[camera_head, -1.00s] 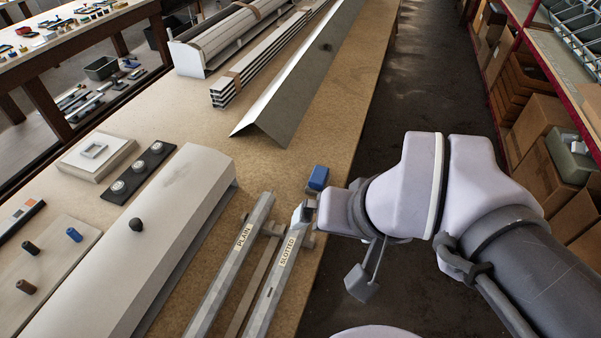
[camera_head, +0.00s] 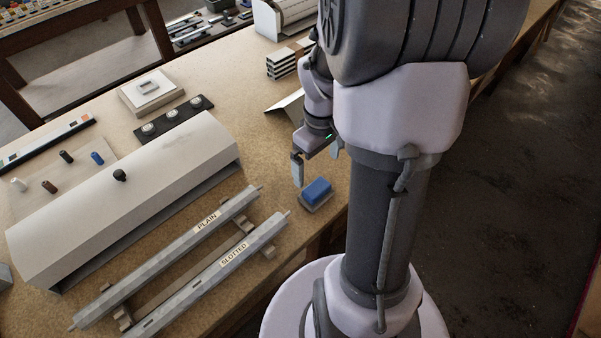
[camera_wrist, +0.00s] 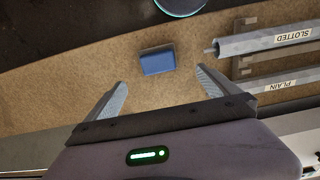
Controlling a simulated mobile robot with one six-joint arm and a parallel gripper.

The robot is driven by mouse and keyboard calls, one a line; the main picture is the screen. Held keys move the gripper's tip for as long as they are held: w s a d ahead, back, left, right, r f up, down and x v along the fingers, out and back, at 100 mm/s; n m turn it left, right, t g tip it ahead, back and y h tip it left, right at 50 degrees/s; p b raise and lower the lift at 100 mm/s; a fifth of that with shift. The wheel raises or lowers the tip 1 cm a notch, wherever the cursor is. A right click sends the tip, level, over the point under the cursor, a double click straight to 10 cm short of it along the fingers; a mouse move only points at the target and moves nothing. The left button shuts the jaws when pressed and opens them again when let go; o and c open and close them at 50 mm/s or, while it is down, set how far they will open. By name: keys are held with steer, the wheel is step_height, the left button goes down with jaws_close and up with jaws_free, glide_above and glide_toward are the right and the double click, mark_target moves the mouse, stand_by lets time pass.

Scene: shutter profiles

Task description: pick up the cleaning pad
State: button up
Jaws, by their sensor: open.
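The cleaning pad is a small blue block (camera_head: 317,189) on a greyish base, lying on the tan bench near its front edge, just off the end of the SLOTTED profile. In the wrist view the blue pad (camera_wrist: 157,60) lies ahead of the fingertips, roughly centred between them. My gripper (camera_head: 317,168) is open and empty, above and beside the pad in the head view. Its two fingers also show spread in the wrist view (camera_wrist: 160,79). No contact with the pad shows. My arm hides part of the bench behind the gripper.
The PLAIN profile (camera_head: 205,225) and SLOTTED profile (camera_head: 232,258) lie on supports left of the pad. A long white shutter box (camera_head: 130,195) stands behind them. A black strip with round knobs (camera_head: 173,121) lies farther back. The bench's front edge is close to the pad.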

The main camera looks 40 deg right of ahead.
mark_target(317, 187)
step_height(317, 187, down, 7)
steer(key=shift+f+b, duration=0.15)
steer(key=shift+b, duration=1)
steer(key=f+b, duration=0.2)
steer(key=f, duration=0.3)
steer(key=shift+d+f+b, duration=0.1)
steer(key=shift+d+b, duration=0.15)
steer(key=shift+b, duration=0.15)
steer(key=c, duration=1.3)
step_height(317, 187, up, 10)
steer(key=p, duration=0.4)
steer(key=shift+r+p, duration=0.2)
steer(key=shift+p, duration=0.2)
